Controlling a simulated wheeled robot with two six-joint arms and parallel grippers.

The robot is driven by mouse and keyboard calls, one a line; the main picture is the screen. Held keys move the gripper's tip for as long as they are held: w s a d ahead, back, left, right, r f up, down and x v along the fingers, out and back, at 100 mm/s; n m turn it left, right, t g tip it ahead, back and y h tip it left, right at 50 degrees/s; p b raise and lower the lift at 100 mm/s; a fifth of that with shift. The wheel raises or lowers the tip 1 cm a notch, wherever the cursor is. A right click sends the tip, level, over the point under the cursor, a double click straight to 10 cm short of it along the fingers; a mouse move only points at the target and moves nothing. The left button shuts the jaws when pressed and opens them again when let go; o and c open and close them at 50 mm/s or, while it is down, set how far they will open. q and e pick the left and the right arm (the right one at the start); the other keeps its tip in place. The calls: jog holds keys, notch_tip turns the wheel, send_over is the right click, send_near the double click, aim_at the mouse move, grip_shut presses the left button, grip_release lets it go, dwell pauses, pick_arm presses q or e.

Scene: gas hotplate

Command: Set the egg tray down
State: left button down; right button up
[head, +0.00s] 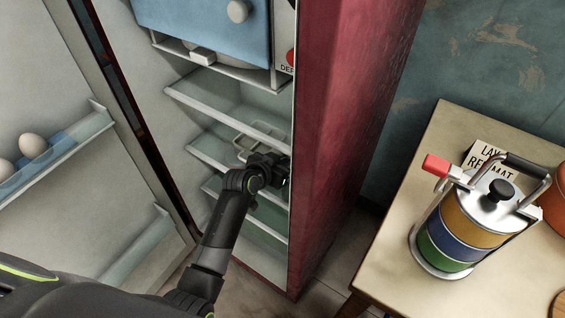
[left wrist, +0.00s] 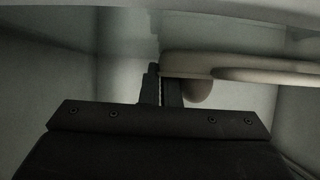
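The pale egg tray (head: 243,150) is inside the open fridge, between shelves and partly hidden by my left gripper. In the left wrist view it is a pale, rounded slab (left wrist: 235,66) seen edge-on, with a round bulge under it. My left gripper (head: 277,172) reaches into the fridge near its right wall. In the left wrist view its fingers (left wrist: 162,88) are close together at the tray's left end and appear shut on it. Whether the tray touches a shelf cannot be told. My right gripper is not in view.
Glass shelves (head: 225,112) with pale front edges lie above and below the gripper. The maroon fridge side (head: 345,130) stands close on the right. The open door's rack (head: 70,143) holds eggs. A table (head: 390,245) with a striped canister (head: 465,235) stands right.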

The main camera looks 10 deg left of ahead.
pick_arm(q)
jog(key=c, duration=2.1)
grip_release()
jog(key=shift+f, duration=0.1)
jog(key=o, duration=0.4)
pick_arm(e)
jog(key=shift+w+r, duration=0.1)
pick_arm(q)
jog(key=p+v, duration=0.2)
jog(key=v, duration=1)
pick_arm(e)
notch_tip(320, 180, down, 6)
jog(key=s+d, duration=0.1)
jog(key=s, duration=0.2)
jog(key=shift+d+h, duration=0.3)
